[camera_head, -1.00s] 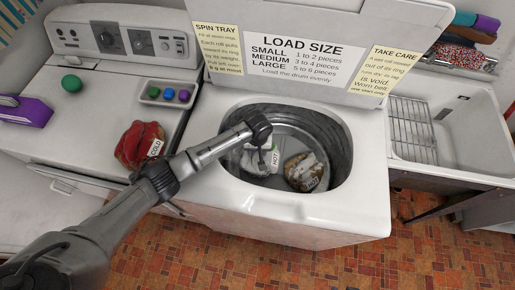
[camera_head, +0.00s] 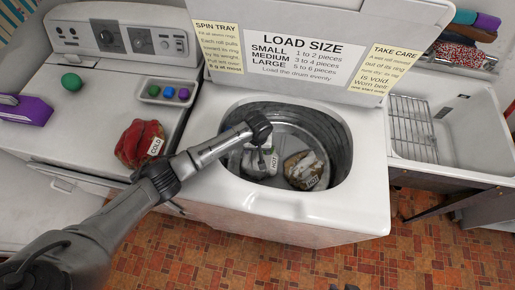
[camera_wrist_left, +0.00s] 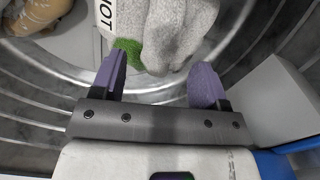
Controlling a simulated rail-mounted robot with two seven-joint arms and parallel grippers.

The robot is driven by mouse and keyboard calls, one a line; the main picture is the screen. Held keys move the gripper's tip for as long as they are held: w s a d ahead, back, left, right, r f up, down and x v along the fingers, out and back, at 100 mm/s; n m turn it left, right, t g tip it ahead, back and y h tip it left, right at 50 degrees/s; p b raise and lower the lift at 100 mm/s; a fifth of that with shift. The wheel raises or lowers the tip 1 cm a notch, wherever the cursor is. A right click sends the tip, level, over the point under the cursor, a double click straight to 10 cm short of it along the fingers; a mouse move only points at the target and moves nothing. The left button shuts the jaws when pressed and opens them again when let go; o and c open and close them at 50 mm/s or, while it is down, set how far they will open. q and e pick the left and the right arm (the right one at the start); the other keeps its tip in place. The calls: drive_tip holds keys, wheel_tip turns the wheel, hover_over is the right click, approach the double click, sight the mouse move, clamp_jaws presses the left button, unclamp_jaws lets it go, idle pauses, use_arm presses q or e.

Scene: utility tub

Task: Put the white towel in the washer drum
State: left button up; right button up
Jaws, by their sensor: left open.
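The white towel (camera_head: 250,164) lies crumpled in the washer drum (camera_head: 343,150), at its left side, with a HOT tag. In the left wrist view the towel (camera_wrist_left: 180,30) looks knitted and grey-white with a green patch, just ahead of the fingertips. My left gripper (camera_head: 262,147) points down inside the drum, over the towel. In the left wrist view my left gripper (camera_wrist_left: 158,80) has its purple fingers wide apart, with nothing gripped between them. My arm hides part of the towel in the head view. My right gripper is not seen.
A brown and white cloth (camera_head: 304,170) tagged HOT lies in the drum's right side. A red cloth (camera_head: 138,143) tagged COLD sits on the left machine. A tray (camera_head: 150,99) of coloured balls, a green ball (camera_head: 71,82) and a sink (camera_head: 462,125) stand around. The raised lid (camera_head: 330,35) stands behind.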

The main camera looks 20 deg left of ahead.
use_arm(q)
drive_tip(key=shift+r, duration=0.5)
wheel_tip(320, 180, up, 12)
drive_tip(key=p, duration=0.2)
drive_tip(key=shift+p, duration=0.4)
